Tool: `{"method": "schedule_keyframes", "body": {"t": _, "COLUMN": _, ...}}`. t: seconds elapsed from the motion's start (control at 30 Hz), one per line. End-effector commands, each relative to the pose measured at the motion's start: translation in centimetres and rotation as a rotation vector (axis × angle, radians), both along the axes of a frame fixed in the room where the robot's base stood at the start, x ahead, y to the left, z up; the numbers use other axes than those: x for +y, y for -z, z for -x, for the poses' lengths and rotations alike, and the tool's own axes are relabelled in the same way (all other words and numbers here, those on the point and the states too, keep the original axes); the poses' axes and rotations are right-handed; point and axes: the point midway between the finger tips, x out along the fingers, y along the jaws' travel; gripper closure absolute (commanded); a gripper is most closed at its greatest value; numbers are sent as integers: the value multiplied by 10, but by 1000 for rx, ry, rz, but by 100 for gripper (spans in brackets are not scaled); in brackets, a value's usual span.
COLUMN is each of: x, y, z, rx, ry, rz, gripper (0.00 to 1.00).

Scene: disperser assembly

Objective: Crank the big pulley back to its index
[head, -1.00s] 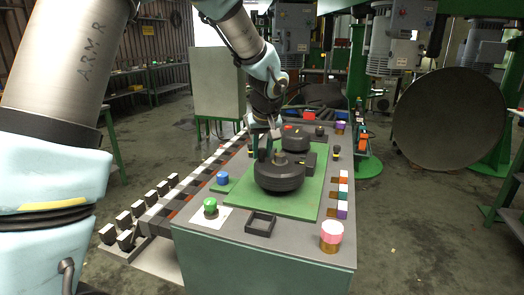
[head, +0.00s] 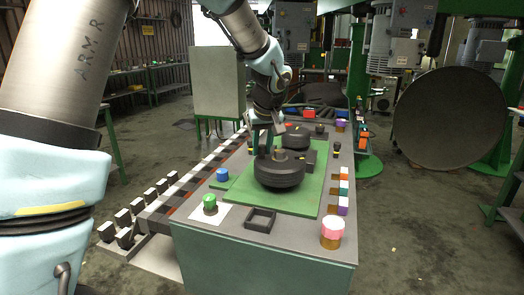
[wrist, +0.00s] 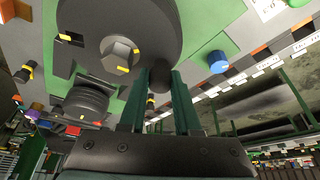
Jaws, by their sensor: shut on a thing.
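The big dark pulley (head: 279,172) lies flat on the green plate (head: 240,200) on the bench, with a hub at its centre. In the wrist view the big pulley (wrist: 120,25) fills the top, with a hex hub (wrist: 118,52) and yellow marks on hub and face. My gripper (head: 264,150) is at the pulley's far left edge. In the wrist view my gripper (wrist: 160,88) is shut on the dark, round crank handle (wrist: 160,76) at the pulley's rim. A yellow mark (wrist: 150,100) shows between the fingers, off the pulley.
A smaller pulley (head: 296,139) sits behind the big one. A blue button (head: 222,174) and a green button (head: 210,202) stand at left. A square dark tray (head: 260,218) and a pink-topped cylinder (head: 332,231) are in front. Coloured blocks line the right edge.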

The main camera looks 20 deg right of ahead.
Motion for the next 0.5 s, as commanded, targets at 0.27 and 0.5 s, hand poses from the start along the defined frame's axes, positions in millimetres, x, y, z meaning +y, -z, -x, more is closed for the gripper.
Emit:
{"method": "schedule_keyframes", "body": {"t": 0.27, "x": 1, "y": 5, "z": 10, "rx": -6, "ry": -203, "rz": 5, "gripper": 100}}
{"method": "schedule_keyframes", "body": {"t": 0.5, "x": 2, "y": 2, "z": 22, "rx": -5, "ry": -431, "rz": 5, "gripper": 100}}
